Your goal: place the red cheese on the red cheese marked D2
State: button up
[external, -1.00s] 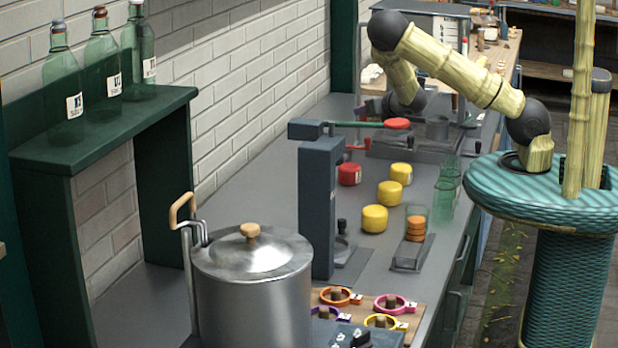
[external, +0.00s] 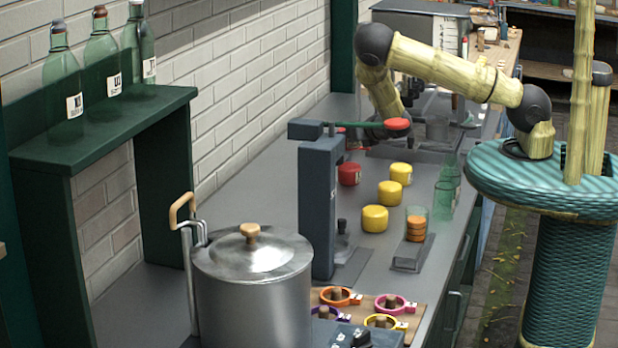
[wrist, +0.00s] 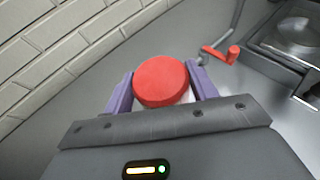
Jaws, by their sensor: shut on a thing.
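In the wrist view, a red cheese (wrist: 161,82) sits between the two purple fingers of my gripper (wrist: 161,73), which is shut on it. Something whitish shows just beside its lower right edge. In the external view, a red cheese (external: 349,174) stands on the grey counter behind the dark press column; no marking on it is legible, so I cannot confirm D2. My wrist is behind the press's red-ended lever, above and beyond that cheese. My fingers and the held cheese are mostly hidden there.
The dark press (external: 318,210) stands in front of the red cheese. Yellow cheeses (external: 374,219) stand to its right, with glass jars (external: 444,199) farther right. A red-handled crank (wrist: 233,52) and grey tray lie right of my gripper. A brick wall (wrist: 50,45) borders the left.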

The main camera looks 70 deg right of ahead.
aim_at(355, 150)
jog(key=shift+f, duration=0.45)
jog(key=shift+f, duration=0.1)
jog(key=shift+f+p, duration=0.55)
jog(key=shift+f, duration=1.45)
jog(key=shift+f, duration=0.1)
jog(key=o, duration=1.1)
